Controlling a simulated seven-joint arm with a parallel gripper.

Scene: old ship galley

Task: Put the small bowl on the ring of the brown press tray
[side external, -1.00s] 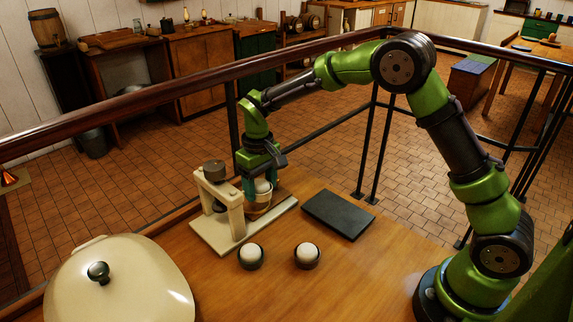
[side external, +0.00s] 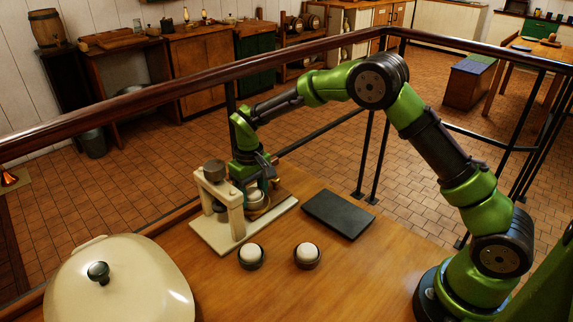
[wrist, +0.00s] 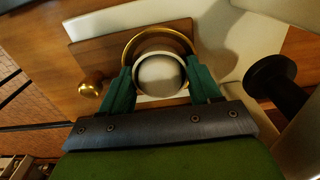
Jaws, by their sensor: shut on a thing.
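My gripper (wrist: 160,88) is shut on the small bowl (wrist: 138,68), which has a pale rim and a white rounded filling. The brass ring (wrist: 157,32) shows behind the bowl, on the brown press tray (wrist: 88,54) with its brass knob (wrist: 91,84). The bowl covers much of the ring. In the side view my gripper (side external: 256,187) is low at the right side of the cream press (side external: 236,222), with the bowl just over the ring. I cannot tell whether the bowl touches the ring or tray.
Two dark cups with white domed contents (side external: 251,257) (side external: 307,256) stand in front of the press. A dark flat slab (side external: 338,214) lies to its right. A large cream lidded pot (side external: 120,285) is at front left. The table between the cups and my base is clear.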

